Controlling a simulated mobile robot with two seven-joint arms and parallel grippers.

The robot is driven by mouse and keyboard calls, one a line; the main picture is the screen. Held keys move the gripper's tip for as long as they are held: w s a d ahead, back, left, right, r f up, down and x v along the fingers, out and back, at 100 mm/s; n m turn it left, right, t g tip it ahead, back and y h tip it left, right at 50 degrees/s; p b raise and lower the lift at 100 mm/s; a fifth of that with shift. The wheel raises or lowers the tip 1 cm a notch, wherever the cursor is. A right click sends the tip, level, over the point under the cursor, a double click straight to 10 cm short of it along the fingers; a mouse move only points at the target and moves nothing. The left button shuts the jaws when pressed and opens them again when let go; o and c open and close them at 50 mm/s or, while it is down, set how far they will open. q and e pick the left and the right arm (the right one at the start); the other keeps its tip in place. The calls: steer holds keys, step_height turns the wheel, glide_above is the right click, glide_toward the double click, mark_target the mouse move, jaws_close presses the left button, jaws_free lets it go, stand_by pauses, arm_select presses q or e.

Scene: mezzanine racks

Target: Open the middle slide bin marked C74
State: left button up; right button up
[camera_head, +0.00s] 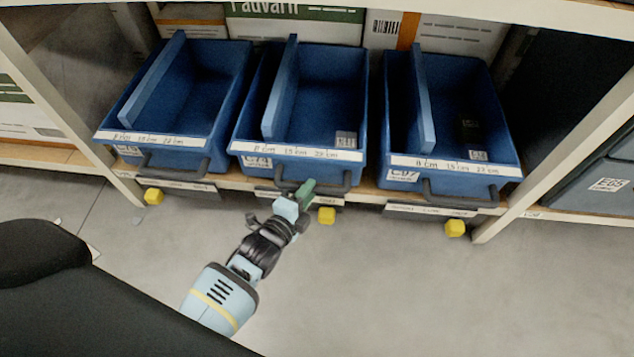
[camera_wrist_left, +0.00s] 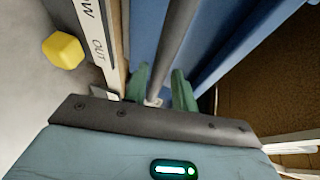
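The middle blue slide bin (camera_head: 320,170) sits on the shelf between two similar bins; its small front label appears to read C74. A dark bar handle (camera_head: 341,188) runs along its lower front, and the bar also shows in the left wrist view (camera_wrist_left: 176,42). My left gripper (camera_head: 305,190) is at this handle. In the left wrist view its two green fingers (camera_wrist_left: 160,88) stand apart on either side of the bar, with a small gap visible on the right, so it looks open. My right gripper is not in view.
Yellow knobs (camera_head: 326,215) stick out below the shelf edge. Boxes (camera_head: 290,20) stand behind the bins. The grey floor (camera_head: 390,290) in front is clear.

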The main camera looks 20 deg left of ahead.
arm_select(q)
steer(key=b+x, duration=0.1)
steer(key=x, duration=0.2)
steer(key=shift+w+f, duration=0.15)
steer(key=shift+w, duration=0.15)
steer(key=shift+w+d+b, duration=0.1)
steer(key=shift+w+b, duration=0.2)
steer(key=shift+w, duration=0.1)
jaws_close()
